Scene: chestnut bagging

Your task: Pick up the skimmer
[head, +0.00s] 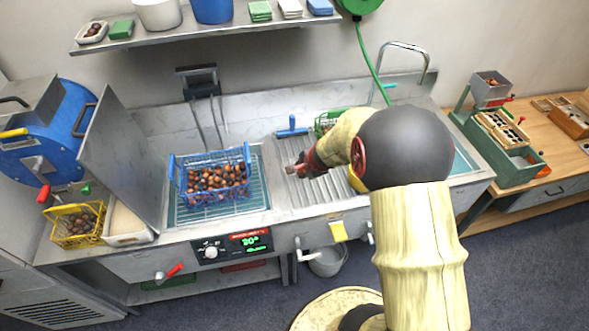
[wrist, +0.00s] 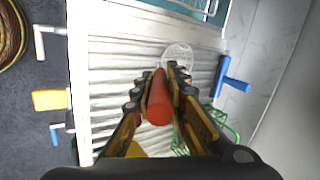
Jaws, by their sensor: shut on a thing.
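The skimmer has a red handle (wrist: 158,108) and a round, pale wire mesh head (wrist: 178,53), both in the wrist view. My gripper (wrist: 164,88) is shut on the red handle, with a finger on each side of it. The mesh head sticks out beyond the fingertips, over the ribbed metal drainboard (wrist: 112,100). In the head view my gripper (head: 303,167) is above the drainboard (head: 318,190), and the skimmer is too small and covered to make out clearly. I cannot tell whether the skimmer touches the drainboard.
A blue basket of chestnuts (head: 247,162) stands in the bath left of the drainboard. A blue squeegee (head: 292,127) lies behind my gripper; it also shows in the wrist view (wrist: 234,84). A green basket (head: 322,120) is partly behind my arm. A yellow basket (head: 72,241) stands far left.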

